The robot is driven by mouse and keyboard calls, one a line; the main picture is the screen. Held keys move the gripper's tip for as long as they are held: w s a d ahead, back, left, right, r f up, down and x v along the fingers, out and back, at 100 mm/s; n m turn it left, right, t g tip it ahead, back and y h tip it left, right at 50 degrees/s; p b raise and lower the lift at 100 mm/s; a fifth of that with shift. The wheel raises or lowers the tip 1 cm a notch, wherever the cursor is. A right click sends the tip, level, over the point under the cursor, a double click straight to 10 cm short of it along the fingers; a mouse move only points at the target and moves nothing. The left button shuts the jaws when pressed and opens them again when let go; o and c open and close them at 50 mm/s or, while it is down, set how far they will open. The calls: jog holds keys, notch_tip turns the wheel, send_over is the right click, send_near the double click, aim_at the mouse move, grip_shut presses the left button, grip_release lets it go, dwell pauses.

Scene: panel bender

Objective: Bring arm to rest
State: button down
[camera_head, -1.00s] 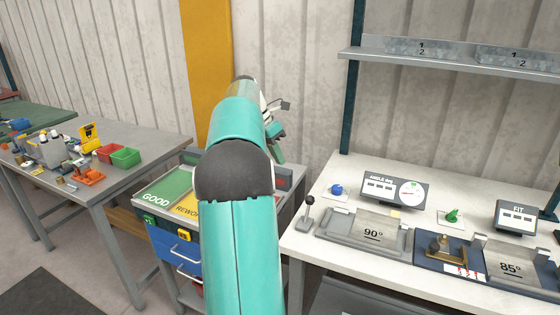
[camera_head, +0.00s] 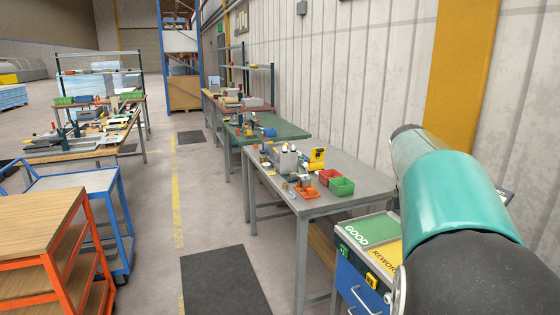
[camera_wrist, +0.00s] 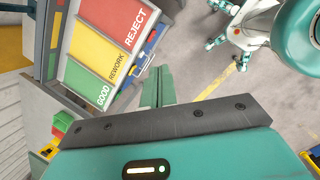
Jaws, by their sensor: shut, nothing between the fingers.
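My arm (camera_head: 455,195) fills the lower right of the head view as a teal and dark grey link. Its end is hidden there. In the wrist view my gripper (camera_wrist: 157,86) shows as two teal fingers close together, shut and empty. I cannot tell the gap between fingers and cart. My own body and legs show at the wrist view's upper right.
The GOOD/REWORK cart (camera_head: 355,262) stands beside my arm. A grey bench (camera_head: 352,200) holds red and green bins and small parts. A dark mat (camera_head: 225,282) and open floor lie left of it. An orange-framed trolley (camera_head: 62,255) and blue cart (camera_head: 95,183) stand at the left.

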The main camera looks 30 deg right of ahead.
jog(key=a+f+m+t+y, duration=0.1)
jog(key=a+f+m+t, duration=0.15)
jog(key=a, duration=1.25)
jog(key=a+f+m+t, duration=0.1)
jog(key=a+m+t, duration=0.2)
jog(key=a, duration=1.1)
jog(key=s+a+f+m+t+y, duration=0.1)
jog(key=s+a+f, duration=0.3)
jog(key=a, duration=0.5)
jog(key=shift+s+a+f+m+y, duration=0.35)
jog(key=shift+s+m+y, duration=0.15)
jog(key=shift+s+m, duration=0.3)
jog(key=shift+d, duration=0.15)
